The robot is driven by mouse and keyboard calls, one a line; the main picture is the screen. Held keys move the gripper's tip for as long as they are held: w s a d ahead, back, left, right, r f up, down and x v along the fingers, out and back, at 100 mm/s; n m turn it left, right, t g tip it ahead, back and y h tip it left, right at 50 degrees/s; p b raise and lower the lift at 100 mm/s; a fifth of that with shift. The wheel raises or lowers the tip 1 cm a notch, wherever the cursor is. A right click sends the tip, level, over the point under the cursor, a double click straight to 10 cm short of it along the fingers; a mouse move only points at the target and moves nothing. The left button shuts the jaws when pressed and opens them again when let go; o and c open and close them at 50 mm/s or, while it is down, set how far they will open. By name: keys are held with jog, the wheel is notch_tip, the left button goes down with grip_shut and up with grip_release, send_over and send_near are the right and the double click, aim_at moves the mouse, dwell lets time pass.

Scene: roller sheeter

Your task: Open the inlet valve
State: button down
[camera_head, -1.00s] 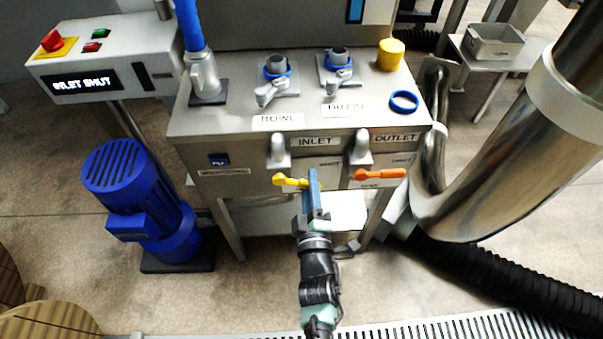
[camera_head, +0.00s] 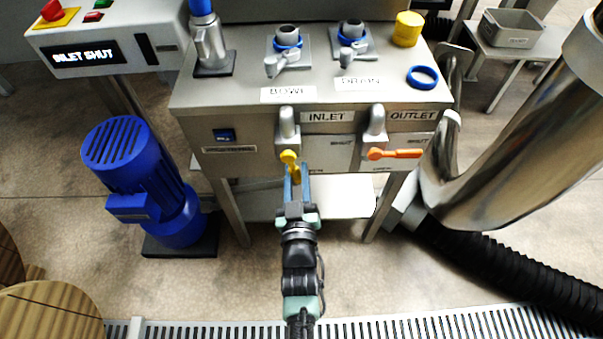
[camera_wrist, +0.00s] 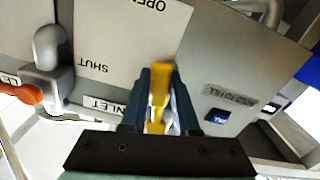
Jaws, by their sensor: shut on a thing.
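The yellow inlet valve handle (camera_head: 290,158) is on the front panel below the INLET label (camera_head: 328,117). In the head view it appears short and points down toward me. My gripper (camera_head: 297,180) is shut on this handle, with its blue fingers on either side. In the wrist view the yellow handle (camera_wrist: 159,90) stands between the two fingers (camera_wrist: 152,105). A plate (camera_wrist: 125,45) beside it reads OPEN and SHUT. The display (camera_head: 84,56) at the left reads INLET SHUT.
The orange outlet handle (camera_head: 396,154) lies level to the right of the inlet handle. A large steel pipe (camera_head: 510,130) stands at the right, and a blue motor (camera_head: 140,180) at the lower left.

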jog(key=shift+a+f+m, duration=0.1)
jog(key=shift+a+m, duration=0.7)
jog(key=shift+m, duration=0.5)
jog(key=shift+a, duration=0.1)
jog(key=c, duration=0.7)
grip_release()
jog(key=shift+o, duration=0.2)
jog(key=s+p, duration=0.2)
jog(key=s, duration=1.1)
